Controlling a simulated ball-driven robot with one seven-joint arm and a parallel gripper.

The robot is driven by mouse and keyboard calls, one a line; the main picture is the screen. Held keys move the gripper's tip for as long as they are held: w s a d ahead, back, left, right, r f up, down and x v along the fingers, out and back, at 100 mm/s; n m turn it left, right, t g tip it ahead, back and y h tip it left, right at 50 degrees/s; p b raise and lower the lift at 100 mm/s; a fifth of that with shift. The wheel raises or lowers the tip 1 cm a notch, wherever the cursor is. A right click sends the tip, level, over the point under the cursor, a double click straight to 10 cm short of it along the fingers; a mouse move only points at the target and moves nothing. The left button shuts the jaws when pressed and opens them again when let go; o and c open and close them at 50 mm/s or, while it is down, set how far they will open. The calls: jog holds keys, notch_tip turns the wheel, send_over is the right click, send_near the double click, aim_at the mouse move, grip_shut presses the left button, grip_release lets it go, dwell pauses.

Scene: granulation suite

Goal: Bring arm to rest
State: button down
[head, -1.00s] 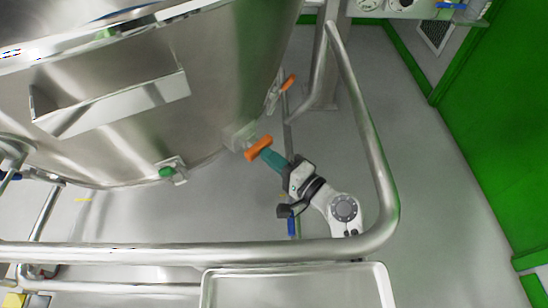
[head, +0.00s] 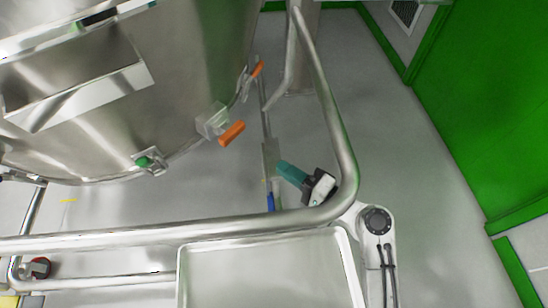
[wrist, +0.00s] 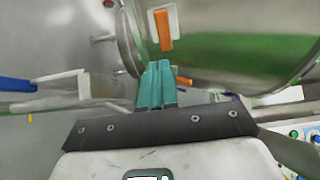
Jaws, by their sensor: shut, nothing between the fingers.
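My gripper (head: 280,167) shows in the head view below and right of the steel vessel, beyond the curved rail. Its teal fingers are together and empty, also in the wrist view (wrist: 157,66). They are apart from the orange handle (head: 232,133) on the vessel's lower edge, which shows in the wrist view just beyond the fingertips (wrist: 163,30). My arm bends near the rail's corner, and part of it is hidden behind the rail.
The steel vessel (head: 190,60) fills the upper left. A steel tray (head: 265,265) lies in front. Grey floor (head: 400,150) is clear on the right, up to a green wall (head: 490,100).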

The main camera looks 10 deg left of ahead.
jog(key=shift+s+d, duration=0.2)
jog(key=shift+d, duration=0.15)
jog(key=shift+f, duration=0.1)
jog(key=s+d+f+n+g+h, duration=0.3)
jog(key=s+d+f+n+h, duration=0.15)
jog(key=s+d+f, duration=0.4)
jog(key=s+d+g+h, duration=0.5)
jog(key=s+d+h, duration=0.7)
jog(key=s+d, duration=0.75)
notch_tip(320, 180, up, 26)
jog(key=w+d+p, duration=0.1)
jog(key=w+p, duration=0.1)
jog(key=p, duration=2.5)
jog(key=shift+r+n, duration=0.2)
jog(key=shift+n, duration=0.25)
jog(key=shift+w+y, duration=0.1)
jog(key=shift+y, duration=0.15)
